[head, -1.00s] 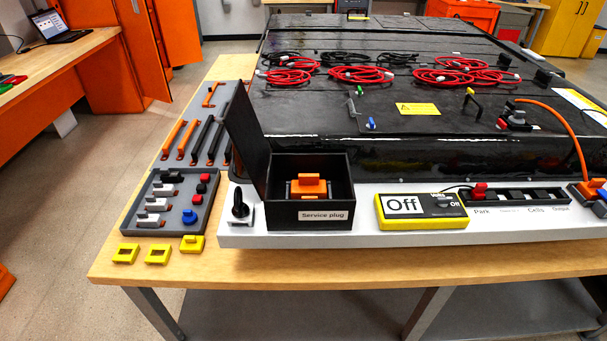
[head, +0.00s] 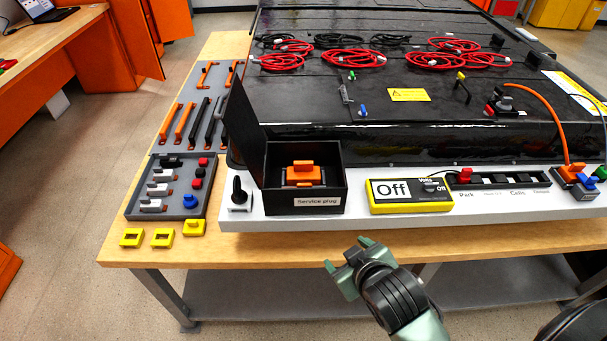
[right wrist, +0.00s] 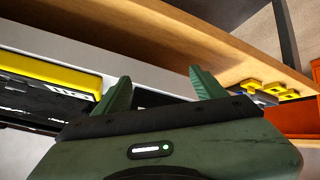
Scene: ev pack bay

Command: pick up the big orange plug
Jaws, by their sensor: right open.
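The big orange plug (head: 303,173) sits in the open black box labelled "Service plug" (head: 318,203), at the front left of the white ledge. The box's lid stands up at its left side. My right gripper (head: 347,256) is open and empty in front of the table edge, below and to the right of the box, clear of the plug. In the right wrist view its two green fingers (right wrist: 160,88) are spread with nothing between them. The plug cannot be made out in that view. My left gripper is not in view.
A yellow meter reading "Off" (head: 411,194) stands right of the box. A black knob (head: 239,194) stands left of it. A grey tray of small parts (head: 172,187) and several yellow pieces (head: 163,238) lie on the wooden table (head: 262,247). The black pack (head: 400,120) fills the back.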

